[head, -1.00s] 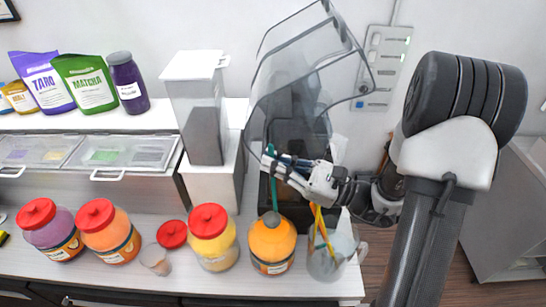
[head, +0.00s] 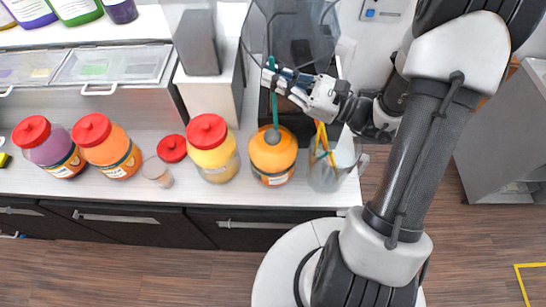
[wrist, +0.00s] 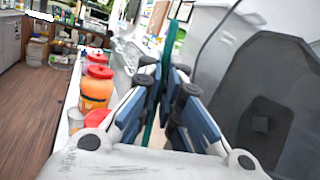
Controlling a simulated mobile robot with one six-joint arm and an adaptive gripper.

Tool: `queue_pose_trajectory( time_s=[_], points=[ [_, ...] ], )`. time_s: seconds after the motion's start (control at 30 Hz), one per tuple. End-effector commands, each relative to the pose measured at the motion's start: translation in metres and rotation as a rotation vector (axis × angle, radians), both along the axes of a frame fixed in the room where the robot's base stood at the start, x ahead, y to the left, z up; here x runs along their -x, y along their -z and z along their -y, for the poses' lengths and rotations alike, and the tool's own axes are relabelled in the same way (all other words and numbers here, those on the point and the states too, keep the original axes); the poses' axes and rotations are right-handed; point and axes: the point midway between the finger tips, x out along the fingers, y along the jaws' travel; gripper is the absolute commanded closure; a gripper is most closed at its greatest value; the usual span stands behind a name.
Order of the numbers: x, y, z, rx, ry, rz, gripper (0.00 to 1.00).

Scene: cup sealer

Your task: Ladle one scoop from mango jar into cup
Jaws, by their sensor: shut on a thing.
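My gripper (head: 275,82) is shut on the teal handle of a ladle (head: 274,105), held upright above the open orange jar (head: 273,163). The handle also shows between the fingers in the wrist view (wrist: 169,50). The ladle's lower end shows as a grey round shape at the jar's mouth; how deep it sits, and what it holds, I cannot tell. The jar has no lid on and its label is too small to read, so I cannot confirm it is mango.
A loose red lid (head: 172,148) lies behind the cup. Red-lidded yellow (head: 212,155), orange (head: 112,152) and purple (head: 50,153) jars stand along the counter. A clear pitcher (head: 332,168) with coloured sticks stands right of the open jar. A dark machine with a clear hood is behind.

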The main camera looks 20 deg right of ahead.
Motion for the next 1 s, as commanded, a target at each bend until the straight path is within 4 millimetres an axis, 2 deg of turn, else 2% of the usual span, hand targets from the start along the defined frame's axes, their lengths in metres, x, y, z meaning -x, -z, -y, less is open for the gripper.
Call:
queue_pose_trajectory(
  time_s=[1.0],
  points=[
    [0.000, 0.074, 0.000, -0.001, 0.000, -0.001, 1.00]
  ],
)
